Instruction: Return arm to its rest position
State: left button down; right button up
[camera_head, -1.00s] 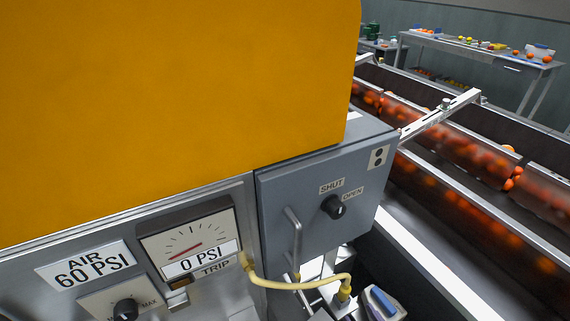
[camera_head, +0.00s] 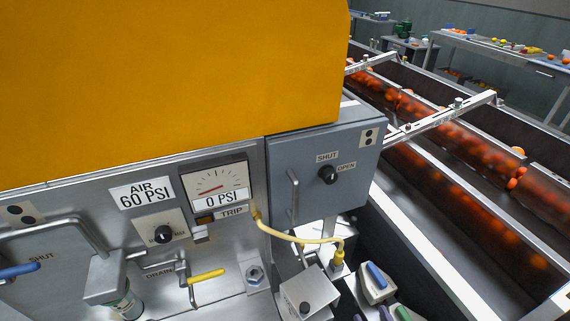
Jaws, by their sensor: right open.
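I cannot make out either of my grippers or arms in the head view. The machine's grey front panel (camera_head: 225,255) fills the lower left. It carries a gauge (camera_head: 215,188) reading 0 PSI with a TRIP label, and an AIR 60 PSI plate (camera_head: 141,194). A blue-grey box (camera_head: 300,165) beside it has a black knob (camera_head: 328,174) between SHUT and OPEN labels. A yellow hose (camera_head: 295,238) curves from the panel to a fitting.
A large yellow housing (camera_head: 170,85) blocks the upper left. Valves with a blue handle (camera_head: 18,270) and a yellow handle (camera_head: 205,275) stick out below. Conveyors with oranges (camera_head: 440,150) run along the right. Work tables (camera_head: 500,62) stand behind.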

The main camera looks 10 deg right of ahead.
jog(key=a+r+m+g+p, duration=0.1)
jog(key=a+r+g+p, duration=0.5)
jog(key=r, duration=0.5)
jog(key=s+a+f+n+g+h+p, duration=0.1)
jog(key=s+a+n+g+p, duration=0.15)
jog(key=s+g, duration=0.85)
pick_arm(q)
notch_tip(320, 180, up, 47)
jog(key=p, duration=3.7)
jog(key=shift+f, duration=0.2)
pick_arm(e)
notch_tip(320, 180, up, 37)
jog(key=s+t, duration=0.2)
jog(key=shift+d, duration=0.45)
jog(key=shift+s, duration=0.1)
